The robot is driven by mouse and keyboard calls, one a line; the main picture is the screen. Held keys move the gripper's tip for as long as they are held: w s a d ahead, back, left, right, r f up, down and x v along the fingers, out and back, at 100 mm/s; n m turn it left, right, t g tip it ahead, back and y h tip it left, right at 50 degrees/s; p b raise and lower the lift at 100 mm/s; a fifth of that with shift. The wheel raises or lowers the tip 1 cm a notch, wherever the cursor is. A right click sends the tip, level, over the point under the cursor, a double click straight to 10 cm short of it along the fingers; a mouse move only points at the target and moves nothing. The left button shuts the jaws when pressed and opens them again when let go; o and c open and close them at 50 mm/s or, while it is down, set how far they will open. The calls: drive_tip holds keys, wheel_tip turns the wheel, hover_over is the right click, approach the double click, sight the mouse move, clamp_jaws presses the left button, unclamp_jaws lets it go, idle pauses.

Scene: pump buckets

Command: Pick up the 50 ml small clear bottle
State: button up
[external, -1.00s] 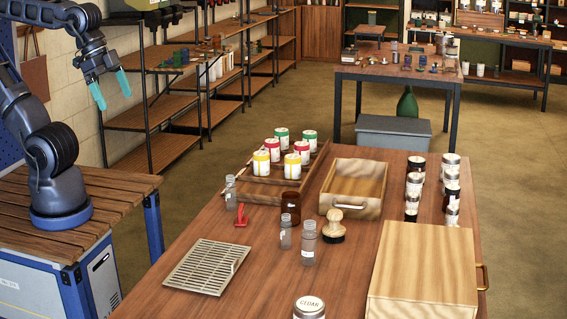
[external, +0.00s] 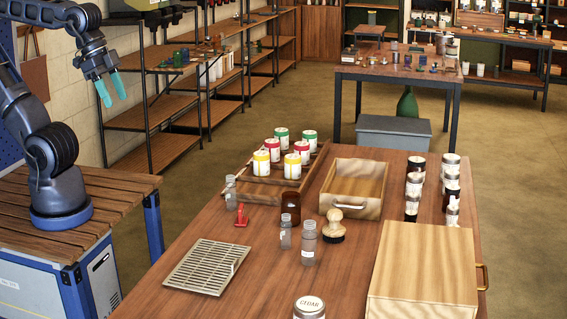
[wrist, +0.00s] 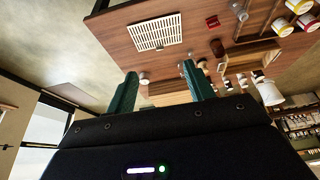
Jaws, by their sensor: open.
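Three clear bottles stand upright on the wooden table in the external view. One small clear bottle (external: 285,236) is beside a slightly larger clear bottle (external: 308,247), and another clear bottle (external: 230,193) is at the table's left edge by the rack. Their volume labels are too small to read; the one at the centre looks smallest. My gripper (external: 112,90) is open and empty, high up and far to the left of the bottles, above my base. In the wrist view my gripper (wrist: 159,70) has its two teal fingers apart with nothing between them.
A brown jar (external: 291,203), a red item (external: 241,216) and a wooden stamp (external: 333,230) stand near the bottles. A metal grate (external: 205,267) lies in front, with a wooden box (external: 422,275) at right and an open drawer box (external: 353,188) behind.

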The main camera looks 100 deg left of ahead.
drive_tip(key=w+a+f+y, duration=0.3)
drive_tip(key=w+a, duration=0.1)
drive_tip(key=w, duration=0.7)
drive_tip(key=m+t+h, duration=0.2)
drive_tip(key=h, duration=0.2)
hover_over(286, 228)
drive_tip(key=s+a, duration=0.3)
drive_tip(key=s, duration=0.3)
wheel_tip(286, 228, down, 26)
drive_tip(key=f, duration=0.1)
drive_tip(key=shift+d+x, duration=0.15)
drive_tip(key=shift+x, duration=2.4)
drive_tip(key=shift+d+x, duration=0.2)
drive_tip(key=shift+x, duration=2.4)
drive_tip(key=shift+r, duration=0.1)
drive_tip(key=c, duration=1.1)
drive_tip(key=shift+c, duration=0.2)
